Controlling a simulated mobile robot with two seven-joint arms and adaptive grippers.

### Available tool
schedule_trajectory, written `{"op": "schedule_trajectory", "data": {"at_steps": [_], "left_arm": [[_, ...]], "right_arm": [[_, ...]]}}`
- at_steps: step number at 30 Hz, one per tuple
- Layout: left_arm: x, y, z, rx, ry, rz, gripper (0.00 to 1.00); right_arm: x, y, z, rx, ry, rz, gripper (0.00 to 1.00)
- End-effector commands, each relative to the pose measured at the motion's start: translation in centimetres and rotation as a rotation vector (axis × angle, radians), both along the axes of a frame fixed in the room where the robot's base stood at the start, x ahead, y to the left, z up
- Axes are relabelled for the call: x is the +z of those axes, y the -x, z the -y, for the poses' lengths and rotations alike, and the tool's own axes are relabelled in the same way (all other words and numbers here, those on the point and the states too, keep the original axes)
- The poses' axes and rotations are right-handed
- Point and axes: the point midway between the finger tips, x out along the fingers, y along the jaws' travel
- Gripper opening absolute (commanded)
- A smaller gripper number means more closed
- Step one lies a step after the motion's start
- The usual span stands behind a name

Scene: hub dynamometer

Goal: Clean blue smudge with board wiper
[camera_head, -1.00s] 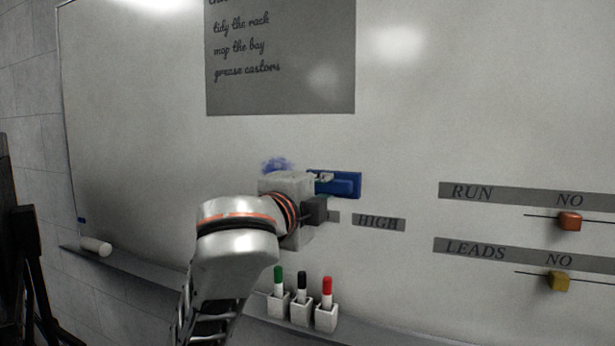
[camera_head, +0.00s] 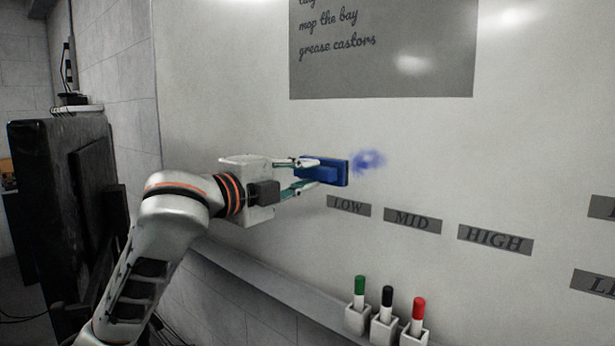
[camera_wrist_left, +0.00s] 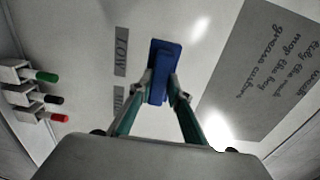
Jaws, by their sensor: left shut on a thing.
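The blue board wiper (camera_head: 335,173) is in the head view, at or very near the whiteboard surface above the LOW label. My left gripper (camera_head: 306,177) is shut on the wiper, its fingers on either side of it. The wiper (camera_wrist_left: 164,66) also shows between the fingertips of my left gripper (camera_wrist_left: 162,92) in the left wrist view. The blue smudge (camera_head: 370,160) is a faint blurred patch on the board, just right of the wiper. I cannot make out the smudge in the wrist view. My right gripper is not in view.
A grey notice (camera_head: 385,50) with writing is above the smudge. LOW, MID (camera_head: 412,221) and HIGH labels run below. Green, black and red markers stand in holders (camera_head: 384,328) at the tray. A dark panel (camera_head: 75,190) stands at the left. The board around the smudge is clear.

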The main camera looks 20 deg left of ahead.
Motion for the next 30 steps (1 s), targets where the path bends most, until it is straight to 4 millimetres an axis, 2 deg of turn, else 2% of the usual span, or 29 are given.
{"op": "schedule_trajectory", "data": {"at_steps": [5, 18, 30], "left_arm": [[0.0, -0.8, 0.3, -0.004, 0.003, 0.0, 0.0], [0.1, -4.6, 1.7, -0.004, 0.003, 0.0, 0.0], [0.0, -5.6, 2.0, -0.002, 0.0, 0.001, 0.0]], "right_arm": [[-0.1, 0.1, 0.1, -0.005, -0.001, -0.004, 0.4], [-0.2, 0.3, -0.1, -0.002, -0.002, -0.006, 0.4], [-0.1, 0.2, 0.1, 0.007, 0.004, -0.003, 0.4]]}}
